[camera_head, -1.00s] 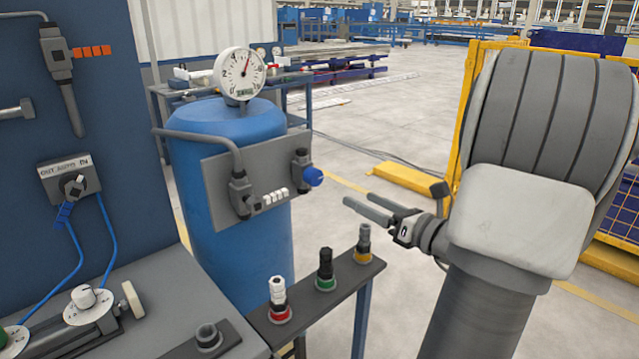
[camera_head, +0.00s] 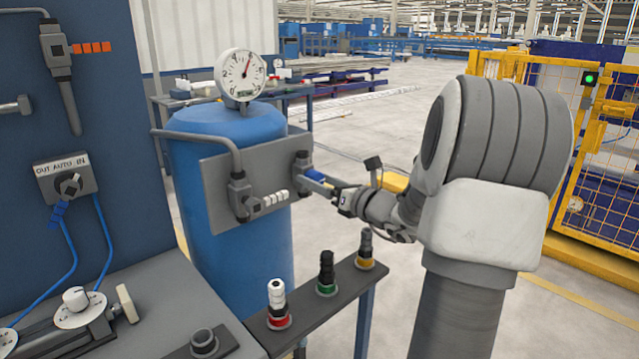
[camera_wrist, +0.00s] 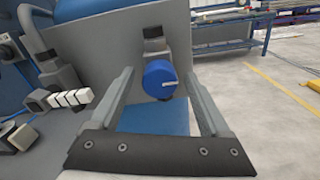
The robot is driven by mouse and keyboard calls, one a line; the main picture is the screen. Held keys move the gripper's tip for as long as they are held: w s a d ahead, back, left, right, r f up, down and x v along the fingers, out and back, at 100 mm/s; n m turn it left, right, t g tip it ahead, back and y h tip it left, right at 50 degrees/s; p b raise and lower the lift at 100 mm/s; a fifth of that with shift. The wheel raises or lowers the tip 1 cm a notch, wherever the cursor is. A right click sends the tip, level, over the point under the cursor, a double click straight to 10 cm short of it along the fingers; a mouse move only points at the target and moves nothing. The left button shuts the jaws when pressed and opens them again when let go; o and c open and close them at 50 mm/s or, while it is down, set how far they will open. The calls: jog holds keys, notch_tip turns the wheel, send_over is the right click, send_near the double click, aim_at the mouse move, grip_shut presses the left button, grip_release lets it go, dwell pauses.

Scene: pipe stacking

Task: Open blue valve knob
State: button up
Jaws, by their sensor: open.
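The blue valve knob (camera_head: 314,174) sits on the right side of a grey plate (camera_head: 262,160) fixed to the blue tank (camera_head: 180,225). In the wrist view the round blue knob (camera_wrist: 160,79) shows face-on with a short light mark on it. My gripper (camera_head: 318,184) reaches the knob from the right. In the wrist view the fingers of my gripper (camera_wrist: 158,90) are spread, one on each side of the knob, with a gap on both sides. Part of the knob is hidden by a finger in the head view.
A white dial gauge (camera_head: 241,75) stands on the tank. A grey pipe with a white-handled valve (camera_head: 275,199) is left of the knob. Below, a narrow shelf (camera_head: 302,301) carries white, black and yellow-ringed fittings. A yellow fence (camera_head: 590,160) stands at the right.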

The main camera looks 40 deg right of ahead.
grip_shut()
dwell(0.3)
jog(key=shift+f+n+b, duration=0.1)
jog(key=shift+n+b, duration=0.2)
jog(key=shift+b, duration=0.05)
jog(key=n+b, duration=0.6)
jog(key=n, duration=1.1)
jog(key=shift+n, duration=0.3)
dwell(0.4)
